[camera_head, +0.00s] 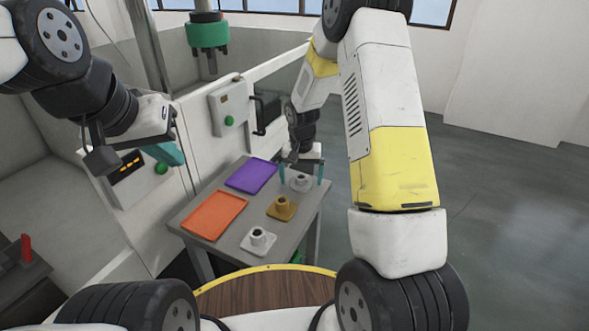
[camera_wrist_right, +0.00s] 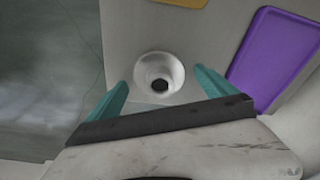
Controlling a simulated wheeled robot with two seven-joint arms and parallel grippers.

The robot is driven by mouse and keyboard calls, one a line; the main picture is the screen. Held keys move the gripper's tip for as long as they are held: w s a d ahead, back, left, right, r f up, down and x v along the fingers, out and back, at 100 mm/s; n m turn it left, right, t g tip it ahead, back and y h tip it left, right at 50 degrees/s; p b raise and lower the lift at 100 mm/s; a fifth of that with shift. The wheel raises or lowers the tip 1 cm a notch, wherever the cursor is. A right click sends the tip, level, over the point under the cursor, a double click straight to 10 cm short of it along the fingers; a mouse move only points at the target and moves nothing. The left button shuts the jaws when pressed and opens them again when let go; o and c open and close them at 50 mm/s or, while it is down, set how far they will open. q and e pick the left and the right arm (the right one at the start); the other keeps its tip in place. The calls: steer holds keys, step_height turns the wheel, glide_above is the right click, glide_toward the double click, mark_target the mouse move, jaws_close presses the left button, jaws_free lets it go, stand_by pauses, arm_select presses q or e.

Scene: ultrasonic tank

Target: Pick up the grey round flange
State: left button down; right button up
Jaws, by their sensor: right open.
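A grey round flange (camera_head: 300,183) with a dark central hole stands at the far right of the small grey table. In the right wrist view the flange (camera_wrist_right: 160,72) shows from above, between the two teal fingers. My right gripper (camera_head: 301,176) is open, with one finger on each side of the flange. No contact shows, and I cannot tell how far the fingertips are above the table. My left gripper (camera_head: 166,153) is away at the left, in front of the tank panel. Its fingers are seen side-on, so its opening is unclear.
The grey table (camera_head: 228,237) also bears a gold piece (camera_head: 281,208), a whitish piece on a square base (camera_head: 258,241), an orange tray (camera_head: 214,215) and a purple tray (camera_head: 251,175). The white tank wall with a control box (camera_head: 229,106) stands close behind. Open floor lies to the right.

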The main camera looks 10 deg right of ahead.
steer(key=shift+c, duration=0.5)
steer(key=c, duration=1.6)
steer(key=shift+o, duration=0.2)
steer(key=shift+r, duration=0.1)
